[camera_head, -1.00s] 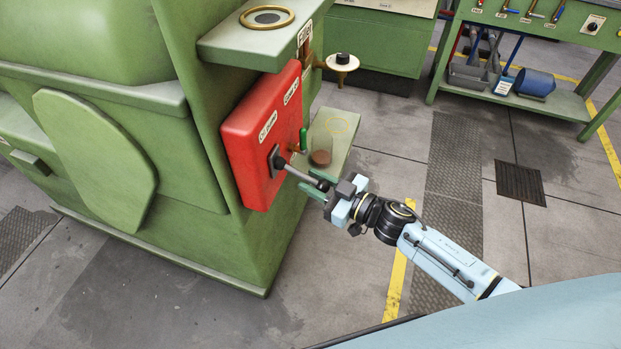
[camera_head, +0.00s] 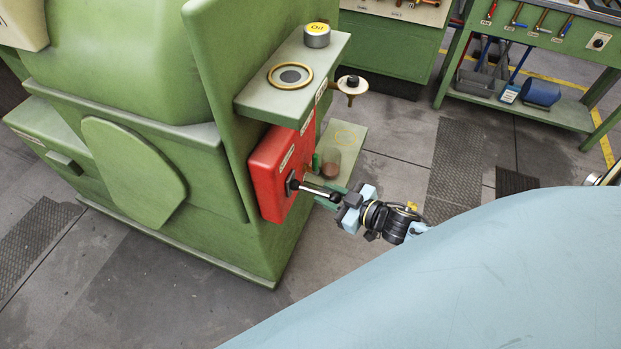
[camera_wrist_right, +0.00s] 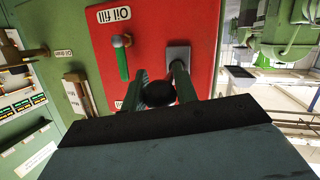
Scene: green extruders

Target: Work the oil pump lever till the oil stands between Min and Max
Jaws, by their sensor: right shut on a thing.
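The oil pump lever (camera_head: 318,191) is a grey rod with a dark knob. It sticks out to the right from a black plate on the red box (camera_head: 270,178), sloping slightly down in the head view. My right gripper (camera_head: 334,197) is shut on the lever's knob end; in the wrist view the dark knob (camera_wrist_right: 158,93) sits between the green fingers. A green-handled valve (camera_wrist_right: 122,60) is on the red box near an "Oil fill" label. My left gripper is not in view.
The green machine (camera_head: 150,170) fills the left. Its ledge (camera_head: 262,95) above the red box carries a brass ring and a yellow-topped "Oil" tin (camera_head: 317,35). A green workbench (camera_head: 540,115) stands at the back right. Floor between is clear.

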